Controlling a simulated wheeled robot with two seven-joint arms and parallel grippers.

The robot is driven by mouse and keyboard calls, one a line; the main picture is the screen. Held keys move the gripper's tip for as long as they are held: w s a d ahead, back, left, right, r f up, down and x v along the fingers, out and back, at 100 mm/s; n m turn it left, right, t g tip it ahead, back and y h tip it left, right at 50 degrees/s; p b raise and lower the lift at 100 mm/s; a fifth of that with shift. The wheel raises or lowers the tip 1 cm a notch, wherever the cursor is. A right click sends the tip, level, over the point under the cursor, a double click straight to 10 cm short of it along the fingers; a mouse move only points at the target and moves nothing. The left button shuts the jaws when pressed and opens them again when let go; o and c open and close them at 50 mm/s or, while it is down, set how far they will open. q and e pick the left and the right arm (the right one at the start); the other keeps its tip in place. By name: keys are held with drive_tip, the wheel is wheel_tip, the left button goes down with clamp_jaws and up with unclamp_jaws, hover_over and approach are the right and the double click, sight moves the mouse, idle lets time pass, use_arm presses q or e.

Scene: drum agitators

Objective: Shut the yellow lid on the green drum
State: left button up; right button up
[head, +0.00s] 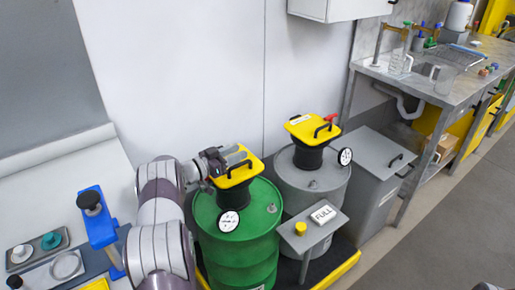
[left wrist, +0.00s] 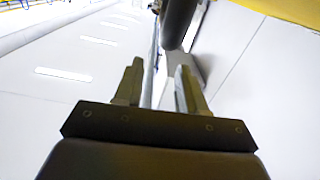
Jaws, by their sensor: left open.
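The green drum (head: 240,240) stands in the middle of the head view, with a black neck (head: 234,196) on top. Its yellow lid (head: 238,176) with a black handle is over the neck; I cannot tell whether it is fully seated. My left gripper (head: 228,156) is at the lid's far left side, close to the handle, and hides part of the lid. In the left wrist view its two fingers (left wrist: 157,88) are apart. A dark rounded bar (left wrist: 179,22) shows just beyond the fingertips, and a yellow edge is at the top right. My right gripper is not in view.
A grey drum (head: 318,186) with its own yellow lid (head: 311,129) and red lever stands right of the green drum. A small stand (head: 305,240) with a FULL sign is in front. A grey cabinet (head: 375,175) and sink bench (head: 440,92) are at right. Open floor lies at lower right.

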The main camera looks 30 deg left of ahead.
use_arm(q)
drive_tip(key=d+r, duration=0.8)
drive_tip(key=d, duration=0.3)
drive_tip(key=shift+w+d, duration=0.35)
drive_tip(key=s+d+n+g+y+p, duration=0.1)
drive_tip(key=s+d+g, duration=0.3)
drive_tip(key=s, duration=0.7)
drive_tip(key=s+d+n+g+y+p, duration=0.2)
drive_tip(key=s+d+g+y+p, duration=0.2)
drive_tip(key=s, duration=0.7)
drive_tip(key=s+d+n+g+y+p, duration=0.1)
drive_tip(key=s+d+g+y+p, duration=0.2)
drive_tip(key=s, duration=0.8)
drive_tip(key=d+g, duration=0.2)
drive_tip(key=g, duration=0.1)
drive_tip(key=shift+f+n+g, duration=0.15)
drive_tip(key=shift+n+g, duration=0.15)
drive_tip(key=shift+a, duration=0.1)
